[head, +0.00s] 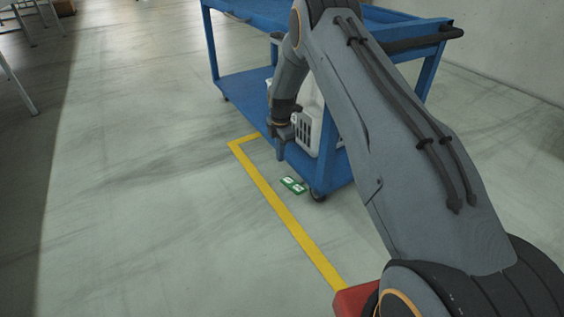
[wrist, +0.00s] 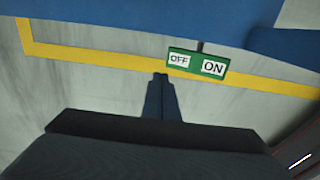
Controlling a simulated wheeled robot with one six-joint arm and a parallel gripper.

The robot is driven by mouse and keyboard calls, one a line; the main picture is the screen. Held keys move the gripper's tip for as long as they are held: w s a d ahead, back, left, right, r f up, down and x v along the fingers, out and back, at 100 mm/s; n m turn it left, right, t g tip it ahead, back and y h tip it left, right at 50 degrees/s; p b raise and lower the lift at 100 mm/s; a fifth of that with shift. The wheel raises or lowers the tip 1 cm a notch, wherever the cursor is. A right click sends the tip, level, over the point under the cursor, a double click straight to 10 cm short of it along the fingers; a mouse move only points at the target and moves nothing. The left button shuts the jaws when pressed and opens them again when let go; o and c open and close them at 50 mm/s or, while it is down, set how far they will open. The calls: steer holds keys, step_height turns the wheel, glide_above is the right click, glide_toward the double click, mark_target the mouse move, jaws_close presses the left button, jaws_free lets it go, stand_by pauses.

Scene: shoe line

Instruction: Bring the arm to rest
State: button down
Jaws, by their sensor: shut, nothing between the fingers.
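My gripper (head: 281,152) hangs pointing down at the front left of the blue cart in the head view. In the wrist view my gripper (wrist: 160,78) has its fingers together, with nothing between them. The arm is bent, with its elbow up near the cart's top. Below and beyond the fingertips, a green plate with OFF and ON labels (wrist: 197,64) shows in the wrist view; in the head view the green plate (head: 293,186) is small, near the cart's front wheel. The gripper appears apart from it.
A blue cart (head: 243,86) with a lower shelf stands close behind the gripper, with a pale slotted crate (head: 303,134) on that shelf. Yellow tape (head: 290,222) marks the floor. The floor to the left is clear. A red part (head: 357,300) shows at the bottom.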

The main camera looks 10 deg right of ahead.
steer(key=shift+w+r, duration=0.15)
steer(key=shift+r, duration=0.3)
